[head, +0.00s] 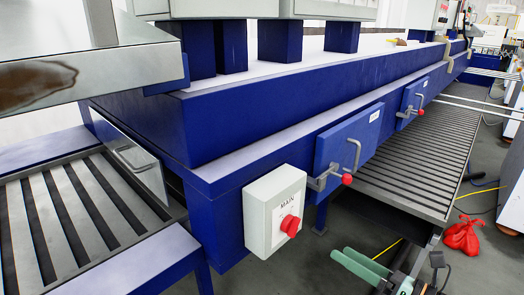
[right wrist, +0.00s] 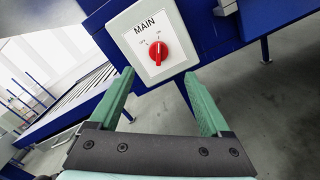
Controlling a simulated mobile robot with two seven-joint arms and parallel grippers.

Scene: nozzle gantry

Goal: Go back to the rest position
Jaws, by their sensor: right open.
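My right gripper (head: 341,255) shows at the bottom of the head view, below and to the right of the grey MAIN switch box (head: 273,211). Its two green fingers are apart with nothing between them. In the right wrist view the open fingers (right wrist: 158,80) point towards the red rotary knob (right wrist: 158,52) on the box. The knob is clear of both fingers, and it also shows in the head view (head: 290,226). The small marks around the knob are too small to read surely. My left gripper is not in view.
The box is fixed to a long blue machine frame (head: 250,120). Blue doors (head: 348,138) with grey handles and red knobs stick out to its right. Slatted conveyors (head: 420,150) stand on both sides. A red bag-like object (head: 462,235) lies on the grey floor.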

